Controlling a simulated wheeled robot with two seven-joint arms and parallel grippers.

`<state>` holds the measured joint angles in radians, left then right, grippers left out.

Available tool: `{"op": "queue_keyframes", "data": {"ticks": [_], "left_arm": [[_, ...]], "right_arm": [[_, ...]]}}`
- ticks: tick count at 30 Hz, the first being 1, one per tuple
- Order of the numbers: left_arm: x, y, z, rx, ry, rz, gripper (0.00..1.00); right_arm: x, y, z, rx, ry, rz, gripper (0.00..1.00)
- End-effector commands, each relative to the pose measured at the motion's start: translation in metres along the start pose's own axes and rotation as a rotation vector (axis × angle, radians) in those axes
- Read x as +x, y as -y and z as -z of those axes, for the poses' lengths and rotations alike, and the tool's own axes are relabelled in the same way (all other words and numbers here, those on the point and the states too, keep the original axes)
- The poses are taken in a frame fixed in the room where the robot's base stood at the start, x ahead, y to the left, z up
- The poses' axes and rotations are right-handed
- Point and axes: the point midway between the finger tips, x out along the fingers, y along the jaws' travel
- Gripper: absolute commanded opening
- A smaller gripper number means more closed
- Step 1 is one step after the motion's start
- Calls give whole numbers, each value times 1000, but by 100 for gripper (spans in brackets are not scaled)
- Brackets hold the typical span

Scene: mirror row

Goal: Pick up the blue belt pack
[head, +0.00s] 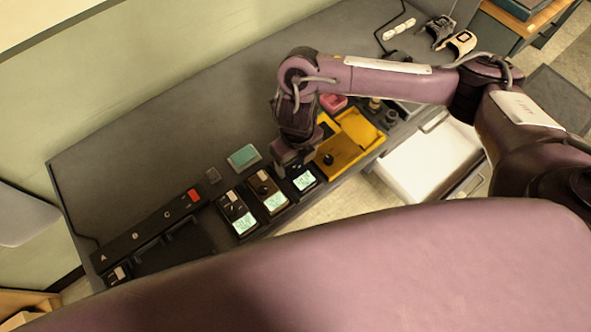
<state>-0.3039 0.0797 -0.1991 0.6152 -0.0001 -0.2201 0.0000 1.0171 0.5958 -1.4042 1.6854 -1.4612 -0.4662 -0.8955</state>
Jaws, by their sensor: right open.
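Several dark belt packs with pale lit screens stand in a row along the front edge of the grey counter. One is a left pack (237,214), one a middle pack (267,192), and one a right pack (305,181). I cannot make out which of them is blue; my gripper partly covers the right one. My right gripper (291,162) points down just above or at the right pack, and is open. Whether its fingers stand around the pack is hidden. My left gripper is not in view.
A teal pad (243,156) lies behind the packs. A yellow tray (359,129) is right of the gripper, with a pink item (333,103) behind it. A dark strip lettered A, B, C (134,236) lies left. The counter's (160,150) back left is clear.

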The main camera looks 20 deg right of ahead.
Motion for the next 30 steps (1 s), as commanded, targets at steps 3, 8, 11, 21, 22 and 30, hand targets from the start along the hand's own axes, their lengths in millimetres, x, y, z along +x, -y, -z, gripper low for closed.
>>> {"op": "queue_keyframes", "data": {"ticks": [3, 8, 11, 21, 22, 30], "left_arm": [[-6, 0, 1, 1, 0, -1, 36], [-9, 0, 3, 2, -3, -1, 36], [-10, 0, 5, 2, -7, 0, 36], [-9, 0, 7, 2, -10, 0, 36], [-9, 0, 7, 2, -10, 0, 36], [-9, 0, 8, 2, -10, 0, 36]], "right_arm": [[16, -4, -3, 3, -5, -1, 76], [37, -4, -5, 2, -2, -1, 76], [43, -4, -5, 2, 0, -1, 76], [43, -4, -5, 1, 1, -1, 58], [43, -4, -5, 2, 1, -1, 54], [42, -4, -6, 2, 2, -1, 24]]}}
